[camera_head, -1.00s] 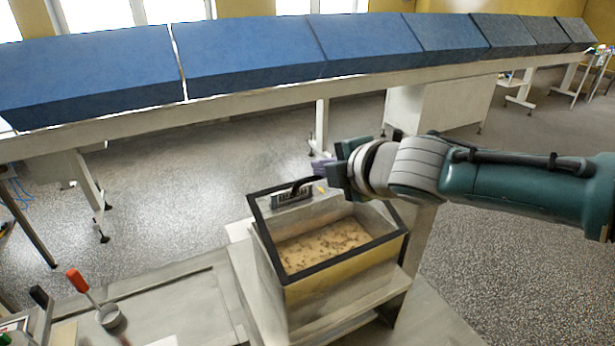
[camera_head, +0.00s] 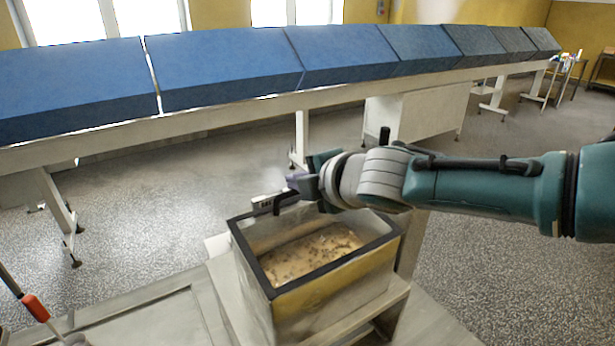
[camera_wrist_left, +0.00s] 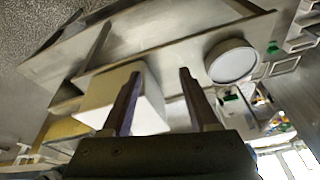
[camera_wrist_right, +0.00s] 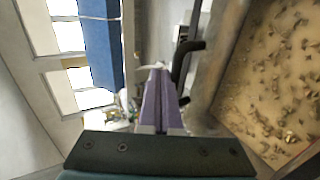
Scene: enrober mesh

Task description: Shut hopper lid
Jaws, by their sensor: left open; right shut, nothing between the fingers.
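The hopper (camera_head: 330,282) is an open-topped box with a black rim and speckled tan contents (camera_head: 310,253). Its lid stands raised at the back edge, with a black handle (camera_head: 288,199) on it; the lid's exact tilt is hard to tell. My right gripper (camera_head: 300,184) is shut and empty behind the hopper, close to the handle. In the right wrist view, its purple fingers (camera_wrist_right: 158,78) are just left of the handle (camera_wrist_right: 184,62), and the contents (camera_wrist_right: 275,85) lie further right. Contact is unclear. My left gripper (camera_wrist_left: 155,80) is open and empty, out of the head view.
A long conveyor (camera_head: 225,107) with blue covers runs behind the hopper. A metal bench (camera_head: 150,318) is at front left. Below my left gripper are a white block (camera_wrist_left: 145,105) and a round pot (camera_wrist_left: 231,62). Open floor lies between hopper and conveyor.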

